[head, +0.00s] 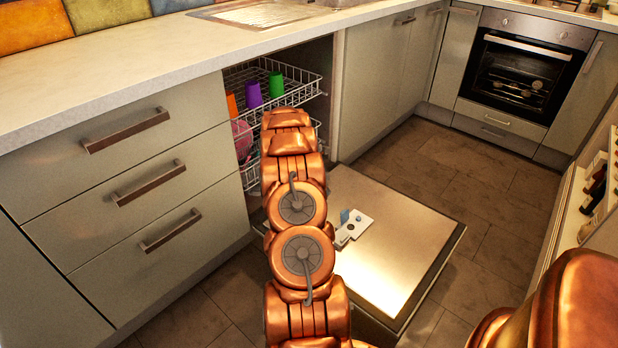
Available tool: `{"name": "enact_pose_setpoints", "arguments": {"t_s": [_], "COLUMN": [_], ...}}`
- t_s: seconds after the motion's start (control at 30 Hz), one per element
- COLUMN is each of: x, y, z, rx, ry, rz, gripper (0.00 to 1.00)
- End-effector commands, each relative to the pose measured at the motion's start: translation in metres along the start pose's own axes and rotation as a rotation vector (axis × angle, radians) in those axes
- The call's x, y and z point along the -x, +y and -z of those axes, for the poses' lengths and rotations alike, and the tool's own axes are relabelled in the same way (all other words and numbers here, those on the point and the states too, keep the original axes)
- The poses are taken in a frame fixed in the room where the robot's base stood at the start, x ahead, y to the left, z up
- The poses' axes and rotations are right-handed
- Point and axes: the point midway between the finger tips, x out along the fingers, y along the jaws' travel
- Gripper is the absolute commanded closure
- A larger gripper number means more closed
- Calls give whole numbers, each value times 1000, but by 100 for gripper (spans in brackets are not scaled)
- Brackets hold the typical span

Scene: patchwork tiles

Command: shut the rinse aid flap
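The dishwasher door (405,240) is folded down flat, its bare metal inner face up. On it sits a small white dispenser panel (356,226), just right of my arm. A small blue part (345,215) shows at the panel's far left edge and seems to stand up from it. I cannot tell for sure whether this is the rinse aid flap. The panel's left side is partly hidden by my copper arm. My gripper cannot be seen; the arm reaches forward over the door's left side toward the racks and its links cover what lies behind.
Wire racks (300,88) in the dishwasher hold a purple cup (253,94), a green cup (276,85) and an orange cup (232,104). Drawers (150,185) stand left, an oven (520,75) at the back right. Tiled floor (480,200) is clear right of the door.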

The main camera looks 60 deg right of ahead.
Motion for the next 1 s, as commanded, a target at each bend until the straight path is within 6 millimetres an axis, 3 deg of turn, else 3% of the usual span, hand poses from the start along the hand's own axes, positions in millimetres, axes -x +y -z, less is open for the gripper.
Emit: {"name": "enact_pose_setpoints", "arguments": {"t_s": [0.1,0.4,1.0], "x": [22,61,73], "y": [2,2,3], "z": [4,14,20], "rx": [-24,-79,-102], "ry": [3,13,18], "rz": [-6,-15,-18], "gripper": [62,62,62]}}
